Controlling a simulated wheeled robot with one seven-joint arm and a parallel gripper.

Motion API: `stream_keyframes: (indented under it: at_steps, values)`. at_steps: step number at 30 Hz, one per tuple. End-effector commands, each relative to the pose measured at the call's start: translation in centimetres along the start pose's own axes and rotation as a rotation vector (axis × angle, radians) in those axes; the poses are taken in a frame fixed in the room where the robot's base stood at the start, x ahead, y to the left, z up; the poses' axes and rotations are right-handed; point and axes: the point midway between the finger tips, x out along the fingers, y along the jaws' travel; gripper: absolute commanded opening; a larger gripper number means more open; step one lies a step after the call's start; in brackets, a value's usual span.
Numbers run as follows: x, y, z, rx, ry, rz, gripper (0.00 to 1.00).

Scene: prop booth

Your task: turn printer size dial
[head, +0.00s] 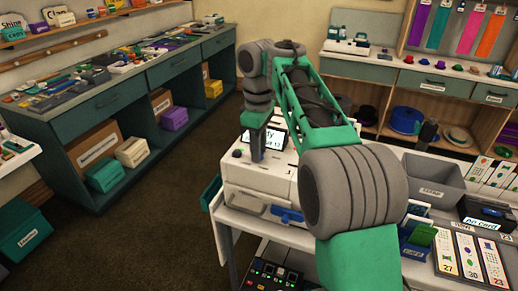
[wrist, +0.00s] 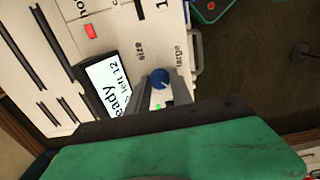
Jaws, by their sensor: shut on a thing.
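The white printer (head: 262,182) stands on a light table in the middle of the head view, with my arm over it. Its screen (wrist: 108,90) reads "Ready" and a partly hidden line ending in "left 12". The blue size dial (wrist: 160,78) has a light pointer mark and sits beside the printed words "size" and "large". My gripper (wrist: 162,88) reaches down to the printer top, its two fingers shut on the dial from either side. In the head view my gripper (head: 257,157) hides the dial.
A red button (wrist: 90,31) and dark slots lie on the printer top near the dial. A grey bin (head: 436,180), a dark card box (head: 487,212) and numbered cards stand to the right. Open brown floor lies to the left.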

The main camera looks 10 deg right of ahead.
Motion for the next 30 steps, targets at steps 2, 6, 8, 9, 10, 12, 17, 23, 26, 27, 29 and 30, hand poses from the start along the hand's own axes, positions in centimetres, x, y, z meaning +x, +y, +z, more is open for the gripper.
stream_keyframes:
  at_steps: [2,6,8,9,10,12,17,23,26,27,29,30]
  values:
    - [-0.02,-0.03,-0.02,0.01,0.0,0.0,0.0]
    - [-0.03,-0.03,-0.01,0.021,0.0,0.0,0.0]
    - [-0.03,-0.02,-0.01,0.022,0.0,0.0,0.0]
    - [-0.03,-0.02,-0.01,0.022,0.0,0.0,0.0]
    - [-0.03,-0.02,-0.01,0.022,0.0,0.0,0.0]
    - [-0.02,-0.02,0.0,0.022,0.0,0.0,0.0]
    - [-0.02,-0.01,0.01,0.022,0.0,0.0,0.32]
    - [-0.01,0.01,0.02,0.021,0.0,0.0,0.48]
    - [-0.01,0.02,0.03,0.021,0.0,0.0,0.49]
    - [-0.01,0.02,0.03,0.021,0.0,0.0,0.49]
    - [-0.01,0.02,0.03,0.021,0.0,0.0,0.49]
    - [-0.11,0.02,0.03,0.021,0.0,0.0,0.49]
